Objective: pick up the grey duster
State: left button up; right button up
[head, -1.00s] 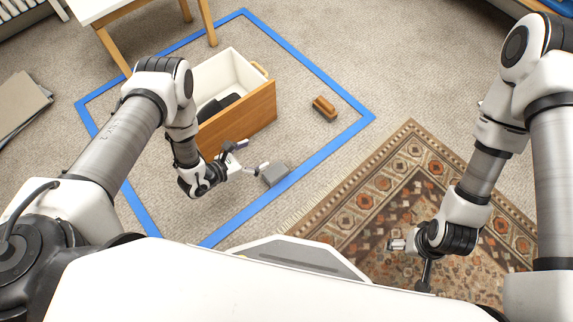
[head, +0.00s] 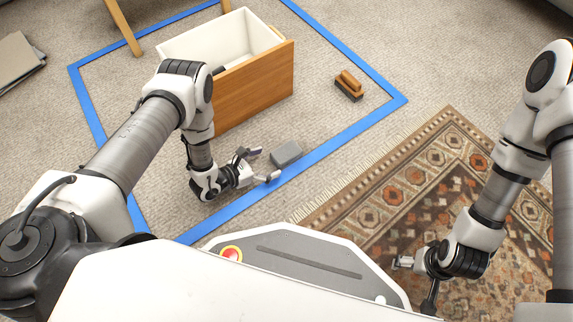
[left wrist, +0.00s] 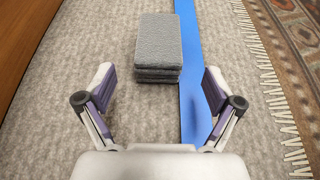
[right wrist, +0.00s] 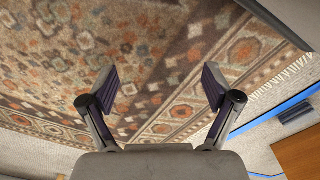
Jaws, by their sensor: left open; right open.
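The grey duster (head: 286,153) is a small grey block on the carpet, just inside the blue tape line. It also shows in the left wrist view (left wrist: 158,48), ahead of my left gripper and between the lines of its fingers. My left gripper (head: 262,165) is open and empty, low over the carpet, with its fingertips just short of the duster. In the left wrist view my left gripper (left wrist: 158,88) has its fingers spread wide. My right gripper (right wrist: 160,86) is open and empty over the patterned rug; it shows in the head view (head: 402,262).
A wooden-fronted white box (head: 255,88) stands behind the duster, with something dark inside. A brown brush (head: 349,86) lies to its right. Blue tape (head: 340,135) marks a rectangle on the carpet. A patterned rug (head: 400,190) lies at right. Table legs (head: 125,28) stand at the back.

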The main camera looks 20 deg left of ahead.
aim_at(285, 155)
pick_arm(q)
jog(key=b+x, duration=0.1)
jog(key=x, duration=0.1)
jog(key=shift+w+d, duration=0.2)
jog(key=shift+w, duration=0.05)
jog(key=b+x, duration=0.4)
jog(key=shift+w+d+f+b, duration=0.1)
jog(key=shift+w+f+b, duration=0.15)
jog(key=shift+f+b, duration=0.15)
pick_arm(e)
jog(key=shift+t, duration=0.3)
jog(key=f, duration=0.2)
jog(key=w+f, duration=0.1)
jog(key=f, duration=0.1)
jog(key=w+f, duration=0.1)
jog(key=f, duration=0.1)
jog(key=shift+f, duration=0.35)
pick_arm(q)
jog(key=shift+w+d, duration=0.15)
jog(key=shift+w, duration=0.05)
pick_arm(e)
jog(key=shift+w, duration=0.1)
pick_arm(q)
jog(key=shift+r, duration=0.2)
pick_arm(e)
jog(key=shift+r, duration=0.2)
pick_arm(q)
jog(key=c, duration=1.2)
